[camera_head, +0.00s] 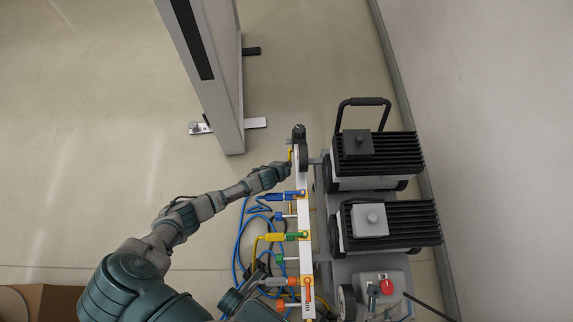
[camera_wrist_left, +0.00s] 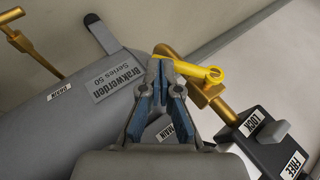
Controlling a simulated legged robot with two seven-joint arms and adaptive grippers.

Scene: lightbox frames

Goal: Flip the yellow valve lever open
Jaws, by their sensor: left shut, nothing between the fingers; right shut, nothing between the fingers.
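The yellow valve lever (camera_wrist_left: 195,70) shows in the left wrist view, with a round holed end to the right. It lies right behind my left fingertips, joined to a brass fitting (camera_wrist_left: 208,95). In the head view it is a small yellow piece (camera_head: 291,155) at the top of the white rail. My left gripper (camera_wrist_left: 166,72) is shut and empty, with its tips at the lever; I cannot tell whether they touch. In the head view my left gripper (camera_head: 284,168) is beside the rail's far end.
A grey cylinder (camera_wrist_left: 60,105) and a black LOCK/FREE block (camera_wrist_left: 270,140) surround the lever. The white rail (camera_head: 305,215) carries coloured handles, with blue hoses (camera_head: 240,235) to its left. Black-finned units (camera_head: 385,160) stand right. A tall panel (camera_head: 215,70) stands upper left.

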